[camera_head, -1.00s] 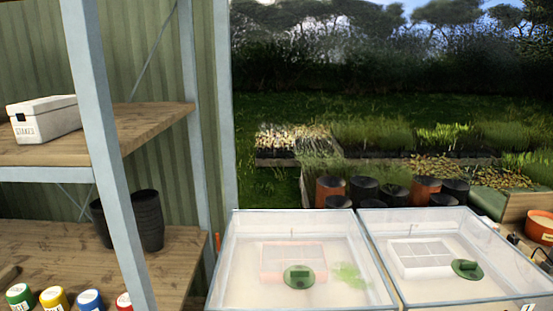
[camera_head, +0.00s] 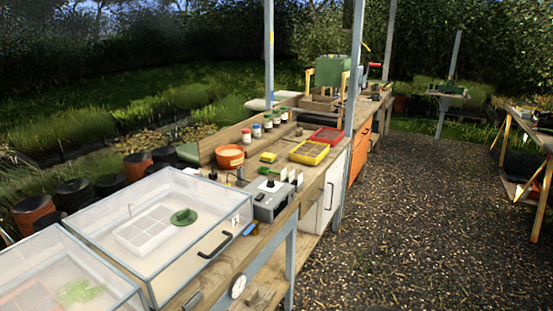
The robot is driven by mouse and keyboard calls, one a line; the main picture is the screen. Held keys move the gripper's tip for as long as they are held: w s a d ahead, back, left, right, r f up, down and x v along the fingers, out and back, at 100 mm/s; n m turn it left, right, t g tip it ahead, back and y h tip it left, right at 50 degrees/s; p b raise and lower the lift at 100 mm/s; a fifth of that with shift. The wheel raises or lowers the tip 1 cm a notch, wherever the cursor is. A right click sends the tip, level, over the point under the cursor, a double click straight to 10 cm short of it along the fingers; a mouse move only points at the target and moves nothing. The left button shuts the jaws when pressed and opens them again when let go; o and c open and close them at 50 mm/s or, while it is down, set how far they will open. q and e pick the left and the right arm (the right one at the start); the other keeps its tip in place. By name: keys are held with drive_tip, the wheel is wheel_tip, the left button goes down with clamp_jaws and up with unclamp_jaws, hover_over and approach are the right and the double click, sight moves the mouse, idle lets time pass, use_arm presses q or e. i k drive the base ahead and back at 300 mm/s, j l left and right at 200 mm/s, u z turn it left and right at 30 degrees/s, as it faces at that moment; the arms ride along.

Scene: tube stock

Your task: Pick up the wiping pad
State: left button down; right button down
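I cannot tell for sure which thing is the wiping pad. A small flat yellow and green block (camera_head: 268,157) lies on the wooden bench, between the orange bowl and the yellow tray, and looks like a pad. A small blue item (camera_head: 250,229) lies near the bench's front edge, beside the grey device; it is too small to name. Neither of my grippers is in view.
Two clear-lidded boxes (camera_head: 152,222) stand at the left. The orange bowl (camera_head: 229,157), grey device (camera_head: 272,200), yellow tray (camera_head: 310,152) and red tray (camera_head: 327,135) crowd the bench. Posts rise from the bench. Open gravel (camera_head: 410,220) lies at the right.

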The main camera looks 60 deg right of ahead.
sight(268, 158)
drive_tip(key=z, duration=1.75)
